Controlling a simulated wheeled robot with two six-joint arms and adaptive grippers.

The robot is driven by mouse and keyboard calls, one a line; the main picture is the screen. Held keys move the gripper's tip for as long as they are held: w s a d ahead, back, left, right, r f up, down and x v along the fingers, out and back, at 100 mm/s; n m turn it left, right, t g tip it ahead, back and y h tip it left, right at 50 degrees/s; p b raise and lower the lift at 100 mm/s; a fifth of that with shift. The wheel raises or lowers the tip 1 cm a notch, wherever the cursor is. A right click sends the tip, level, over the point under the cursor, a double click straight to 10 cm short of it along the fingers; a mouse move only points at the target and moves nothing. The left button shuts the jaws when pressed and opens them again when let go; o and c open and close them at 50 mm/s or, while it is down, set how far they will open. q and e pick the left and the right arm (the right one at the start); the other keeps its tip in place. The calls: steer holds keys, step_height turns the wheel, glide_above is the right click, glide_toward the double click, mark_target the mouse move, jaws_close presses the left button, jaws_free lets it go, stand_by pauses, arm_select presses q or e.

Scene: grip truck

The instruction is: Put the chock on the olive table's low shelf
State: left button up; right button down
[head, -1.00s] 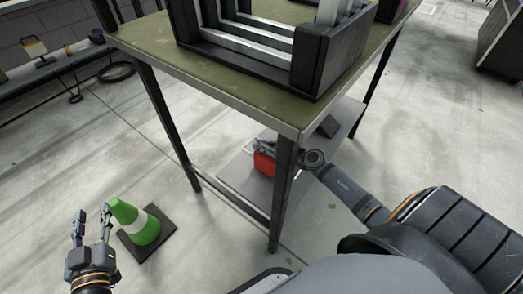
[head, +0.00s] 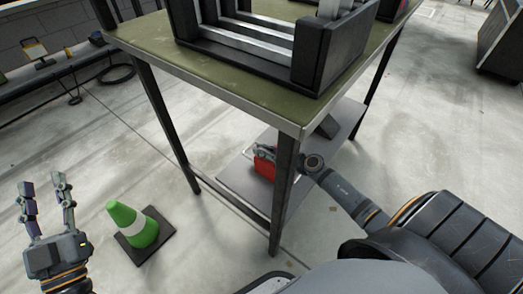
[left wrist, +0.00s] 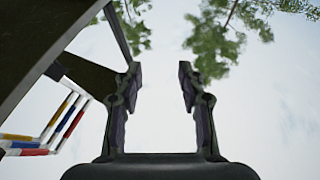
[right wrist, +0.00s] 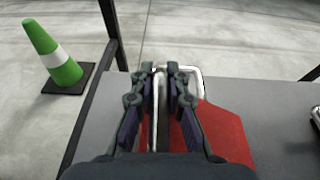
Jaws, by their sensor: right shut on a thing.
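The red chock (head: 264,164) has a metal wire handle (right wrist: 197,82) and is at the low shelf (head: 235,184) of the olive table (head: 250,92). My right gripper (right wrist: 160,70) is shut on the handle, with the red body (right wrist: 222,132) below and beside its fingers. The chock is over the grey shelf, which also shows in the right wrist view (right wrist: 277,105); I cannot tell whether its base touches. A table leg partly hides my right gripper in the head view. My left gripper (head: 45,190) is open and empty, fingers up, left of the table.
A green and white cone (head: 138,226) stands on the floor left of the table. A black rack (head: 310,55) stands on the tabletop. A dark object (head: 328,126) is farther along the shelf. Table legs (head: 284,190) bound the shelf. Open floor lies left and right.

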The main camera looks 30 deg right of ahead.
arm_select(q)
steer(key=shift+r, duration=0.15)
arm_select(e)
steer(key=shift+r, duration=0.1)
steer(key=c, duration=1.8)
jaws_free()
steer(key=o, duration=0.4)
arm_select(q)
steer(key=shift+s+r, duration=0.1)
steer(key=shift+r, duration=0.05)
arm_select(e)
steer(key=shift+o, duration=0.2)
